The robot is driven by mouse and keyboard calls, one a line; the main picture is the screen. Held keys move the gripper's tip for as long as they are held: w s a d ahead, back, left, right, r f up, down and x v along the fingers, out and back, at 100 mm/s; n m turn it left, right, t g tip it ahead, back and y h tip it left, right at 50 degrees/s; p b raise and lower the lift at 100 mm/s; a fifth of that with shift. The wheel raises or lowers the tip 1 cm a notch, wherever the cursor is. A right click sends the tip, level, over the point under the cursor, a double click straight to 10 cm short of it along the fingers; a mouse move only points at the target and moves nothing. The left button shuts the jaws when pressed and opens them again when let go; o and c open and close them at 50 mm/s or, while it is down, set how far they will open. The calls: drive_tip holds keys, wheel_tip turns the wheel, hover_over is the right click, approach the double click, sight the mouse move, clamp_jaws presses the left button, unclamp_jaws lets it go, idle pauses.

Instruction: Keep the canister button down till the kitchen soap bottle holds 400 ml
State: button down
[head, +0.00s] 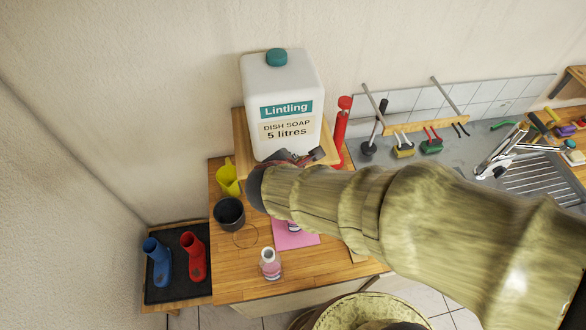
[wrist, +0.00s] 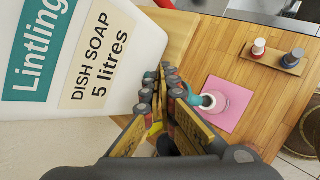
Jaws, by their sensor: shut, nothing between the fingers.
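The white canister (head: 283,85), labelled "Lintling DISH SOAP 5 litres", stands upright on a raised wooden stand (head: 241,135). Its label side fills the left of the wrist view (wrist: 75,60). My gripper (head: 295,158) is at the canister's lower front; in the wrist view its fingers (wrist: 168,75) are together, with nothing held. A teal part (wrist: 185,94), perhaps the tap or button, shows just beyond the fingers; contact with it cannot be told. A pink bottle with a white round mouth (wrist: 210,101) stands below on the pink mat (wrist: 232,105). My arm mostly hides it in the head view.
A black pot (head: 229,213) and yellow jug (head: 228,178) are at left. A small board (wrist: 275,58) holds two containers. A red bottle (head: 342,122) stands right of the canister; a sink lies farther right.

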drive_tip(key=shift+r+p, duration=1.75)
drive_tip(key=shift+r, duration=0.75)
drive_tip(key=shift+f, duration=0.1)
